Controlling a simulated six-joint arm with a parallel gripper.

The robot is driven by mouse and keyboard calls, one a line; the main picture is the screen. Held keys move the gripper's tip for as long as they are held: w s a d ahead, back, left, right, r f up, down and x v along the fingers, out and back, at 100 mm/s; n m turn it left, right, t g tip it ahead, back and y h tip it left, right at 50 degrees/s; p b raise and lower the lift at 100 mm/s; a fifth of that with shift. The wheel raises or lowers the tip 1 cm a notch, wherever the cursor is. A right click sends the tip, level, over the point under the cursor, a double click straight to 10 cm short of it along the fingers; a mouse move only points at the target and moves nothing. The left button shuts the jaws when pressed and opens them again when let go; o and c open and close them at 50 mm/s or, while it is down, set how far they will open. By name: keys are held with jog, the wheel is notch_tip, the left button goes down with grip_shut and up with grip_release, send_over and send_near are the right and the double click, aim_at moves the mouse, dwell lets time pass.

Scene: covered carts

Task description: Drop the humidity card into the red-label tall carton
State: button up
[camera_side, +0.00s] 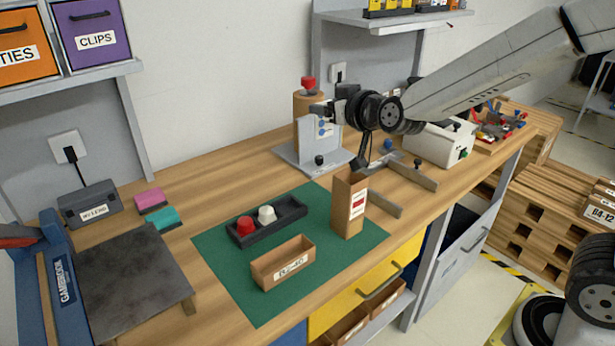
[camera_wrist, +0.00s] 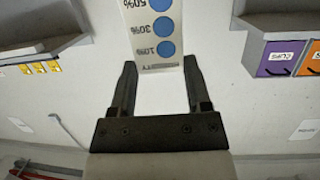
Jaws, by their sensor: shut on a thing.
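The humidity card (camera_side: 323,129) is a pale strip with blue dots. In the wrist view the card (camera_wrist: 153,30) shows blue dots marked 50%, 30% and 10%, with one end between the fingertips. My gripper (camera_side: 322,109) is shut on it; it also shows in the wrist view (camera_wrist: 157,66). In the side view the card appears in front of a grey upright stand (camera_side: 300,158); I cannot tell whether they touch. The red-label tall carton (camera_side: 349,208) is brown and stands upright on the green mat (camera_side: 215,243), lower and right of the card. Its inside is hidden.
A low brown box (camera_side: 283,266) and a black tray (camera_side: 290,222) with a red and a white knob share the mat. A brown cylinder with a red top (camera_side: 308,88) stands behind the gripper. Grey brackets (camera_side: 412,177) lie right of the carton.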

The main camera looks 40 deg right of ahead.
jog(key=s+d+f+t, duration=0.1)
jog(key=d+f, duration=0.4)
jog(key=d, duration=0.1)
jog(key=shift+s+f+n+y, duration=0.3)
jog(key=shift+f+y, duration=0.05)
jog(key=shift+y, duration=0.05)
dwell(0.3)
jog(key=shift+d+f, duration=0.1)
jog(key=shift+f, duration=0.1)
dwell(0.3)
notch_tip(320, 180, down, 7)
dwell(1.1)
dwell(0.4)
jog(key=o, duration=1.2)
jog(key=shift+o, duration=0.2)
